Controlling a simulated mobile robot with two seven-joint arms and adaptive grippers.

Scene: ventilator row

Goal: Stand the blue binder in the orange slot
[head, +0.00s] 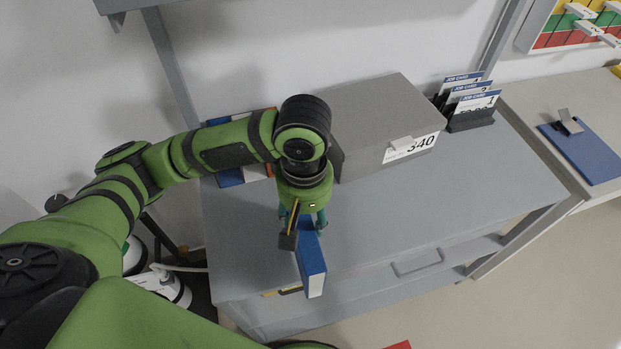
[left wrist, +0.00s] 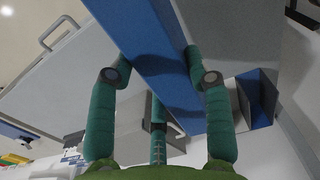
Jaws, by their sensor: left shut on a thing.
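My left gripper (head: 309,222) is shut on the blue binder (head: 313,267) above the front part of the grey desk. The binder has a white end and points toward the front edge. In the left wrist view the binder (left wrist: 158,55) runs between the teal fingers (left wrist: 160,75). Behind my left arm, blue, white and orange pieces (head: 230,178) show at the back left of the desk. My arm hides most of them, so I cannot tell which part is the orange slot. My right gripper is not in view.
A grey box labelled 340 (head: 375,115) stands at the back. A black job card holder (head: 470,117) is at the back right. The desk's right half is clear. A blue clipboard (head: 585,150) lies on the other table.

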